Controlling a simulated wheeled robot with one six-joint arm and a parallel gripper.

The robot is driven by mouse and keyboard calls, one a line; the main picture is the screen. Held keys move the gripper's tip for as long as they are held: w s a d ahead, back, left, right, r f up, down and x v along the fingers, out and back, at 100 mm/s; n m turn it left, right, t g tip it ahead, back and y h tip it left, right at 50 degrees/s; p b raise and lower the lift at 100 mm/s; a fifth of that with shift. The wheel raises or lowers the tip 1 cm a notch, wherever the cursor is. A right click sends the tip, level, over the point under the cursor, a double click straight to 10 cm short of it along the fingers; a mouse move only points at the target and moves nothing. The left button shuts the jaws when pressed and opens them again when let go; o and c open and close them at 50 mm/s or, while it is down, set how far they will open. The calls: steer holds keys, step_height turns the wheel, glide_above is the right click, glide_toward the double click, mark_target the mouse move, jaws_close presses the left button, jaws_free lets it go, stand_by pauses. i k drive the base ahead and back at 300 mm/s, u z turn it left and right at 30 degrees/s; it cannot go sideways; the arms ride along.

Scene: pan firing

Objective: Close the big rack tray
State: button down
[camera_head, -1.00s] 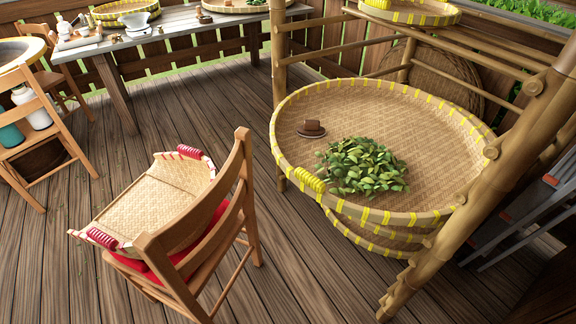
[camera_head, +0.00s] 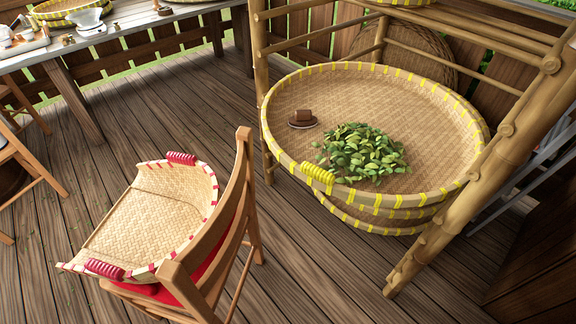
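The big rack tray (camera_head: 420,103) is a round woven bamboo tray with yellow bindings on its rim and a yellow-wrapped handle (camera_head: 317,178) at its front left. It sticks out of the bamboo rack (camera_head: 478,195) toward the front left. A pile of green leaves (camera_head: 360,153) lies in it, with a small brown block on a dark round base (camera_head: 303,118) behind them. Another yellow-bound tray (camera_head: 385,225) sits just below it, mostly hidden. My gripper is not in view.
A wooden chair (camera_head: 245,185) holding a woven scoop basket (camera_head: 140,222) with red handles stands left of the rack. A long table (camera_head: 75,95) is at the back left. Plank floor (camera_head: 310,270) is clear in front of the rack.

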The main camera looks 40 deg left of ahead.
mark_target(383, 136)
steer(key=i, duration=0.9)
steer(key=u, duration=1.3)
